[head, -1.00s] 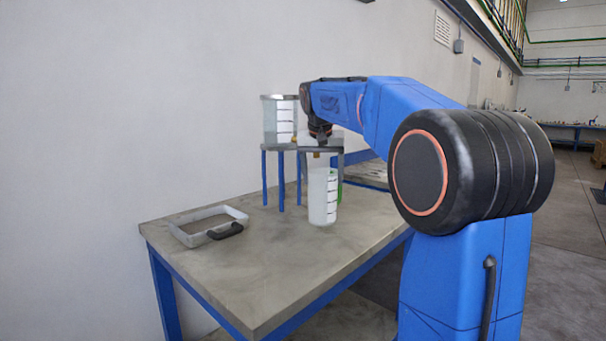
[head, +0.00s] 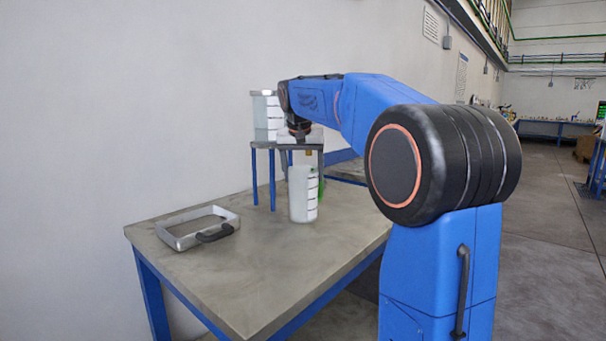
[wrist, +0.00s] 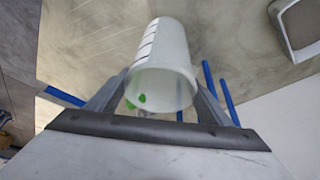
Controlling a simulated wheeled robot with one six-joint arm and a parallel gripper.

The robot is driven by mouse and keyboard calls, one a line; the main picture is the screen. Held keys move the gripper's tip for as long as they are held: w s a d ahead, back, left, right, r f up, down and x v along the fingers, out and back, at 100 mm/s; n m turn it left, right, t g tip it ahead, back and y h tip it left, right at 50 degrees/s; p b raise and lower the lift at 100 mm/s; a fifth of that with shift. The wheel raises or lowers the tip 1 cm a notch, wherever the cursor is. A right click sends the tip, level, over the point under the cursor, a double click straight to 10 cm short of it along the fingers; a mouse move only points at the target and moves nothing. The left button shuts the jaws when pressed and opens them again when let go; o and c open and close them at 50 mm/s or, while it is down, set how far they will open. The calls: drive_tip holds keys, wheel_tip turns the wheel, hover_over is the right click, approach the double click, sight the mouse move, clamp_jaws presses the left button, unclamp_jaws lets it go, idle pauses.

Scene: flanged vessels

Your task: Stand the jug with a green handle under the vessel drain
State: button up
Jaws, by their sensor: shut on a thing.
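The jug, a white cylinder with dark level marks (head: 303,195), is upright at the front of the vessel stand; I cannot tell whether its base touches the table. A bit of its green handle (head: 321,186) shows at its right side. In the wrist view the jug (wrist: 165,55) lies between the two fingers of my gripper (wrist: 160,88), which is shut on it. The clear vessel (head: 267,115) with marks stands on the blue-legged stand (head: 256,145), partly behind my arm. A small brass-coloured drain (head: 309,155) shows under the stand top.
A grey tray (head: 178,238) with a dark handle lies on the table (head: 225,275) at the left. The stand's blue legs (head: 272,180) are close behind the jug, and show beside it in the wrist view (wrist: 226,92). The table's front middle is clear.

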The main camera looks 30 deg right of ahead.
drive_tip(key=shift+f, duration=0.1)
drive_tip(key=o, duration=1.4)
drive_tip(key=shift+o, duration=0.2)
drive_tip(key=v, duration=1.2)
